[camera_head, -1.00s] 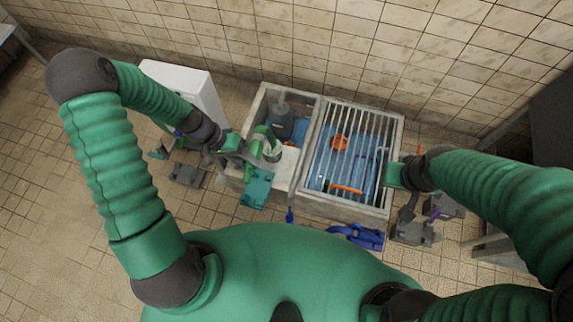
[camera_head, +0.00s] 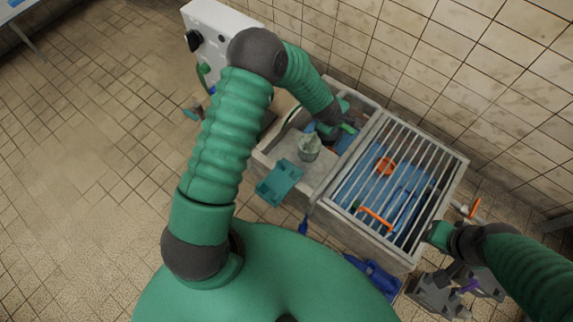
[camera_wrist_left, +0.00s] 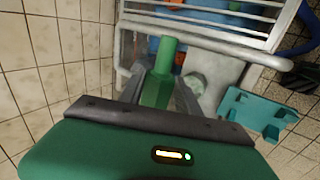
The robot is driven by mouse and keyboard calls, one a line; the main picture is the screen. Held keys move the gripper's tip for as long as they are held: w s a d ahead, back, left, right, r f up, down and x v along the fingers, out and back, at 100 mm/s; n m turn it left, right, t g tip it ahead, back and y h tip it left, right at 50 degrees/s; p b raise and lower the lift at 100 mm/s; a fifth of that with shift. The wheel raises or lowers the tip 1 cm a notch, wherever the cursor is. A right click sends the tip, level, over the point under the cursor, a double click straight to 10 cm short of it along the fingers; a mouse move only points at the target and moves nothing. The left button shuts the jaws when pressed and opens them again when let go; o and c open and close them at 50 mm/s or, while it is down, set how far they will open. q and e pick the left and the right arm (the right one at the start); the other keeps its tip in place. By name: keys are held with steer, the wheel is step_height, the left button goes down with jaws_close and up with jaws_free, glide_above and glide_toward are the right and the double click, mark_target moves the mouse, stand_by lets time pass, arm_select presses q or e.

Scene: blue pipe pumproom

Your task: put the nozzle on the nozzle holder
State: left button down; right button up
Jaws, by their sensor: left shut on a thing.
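My left gripper (camera_head: 337,124) is over the back part of the left basin. In the left wrist view its dark fingers (camera_wrist_left: 165,92) are shut on a green cylindrical piece, which looks like the nozzle (camera_wrist_left: 160,76). In the head view a bit of green (camera_head: 348,128) shows at the fingertips; the rest is hidden by the arm. A teal bracket (camera_head: 278,182), possibly the nozzle holder, hangs on the basin's front edge; it also shows in the left wrist view (camera_wrist_left: 258,115). My right gripper (camera_head: 440,236) is by the grate's right edge, its jaws unclear.
A pale greenish jar-like object (camera_head: 308,147) stands on the basin ledge. A metal grate (camera_head: 398,180) covers the right basin, with orange and blue items below it. A white cabinet (camera_head: 222,35) stands at the back left. The tiled wall is close behind; the left floor is open.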

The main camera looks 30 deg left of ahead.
arm_select(q)
steer(key=s+a+f+n+g+y, duration=0.3)
steer(key=s+a+f+n, duration=0.2)
steer(key=s+f+n, duration=0.3)
steer(key=s+a+f+n+g+y, duration=0.35)
steer(key=s+a+f+n, duration=0.2)
steer(key=s+n, duration=0.45)
steer(key=shift+t, duration=0.45)
steer(key=f+b, duration=0.2)
steer(key=f, duration=0.1)
steer(key=w+f+b, duration=0.1)
steer(key=f+b, duration=0.1)
steer(key=f, duration=0.1)
steer(key=d+f+b, duration=0.1)
steer(key=f+b, duration=0.1)
steer(key=b, duration=0.1)
steer(key=shift+w+f, duration=0.15)
steer(key=shift+f, duration=0.25)
steer(key=c, duration=0.8)
jaws_free()
steer(key=shift+n, duration=0.3)
steer(key=shift+o, duration=0.2)
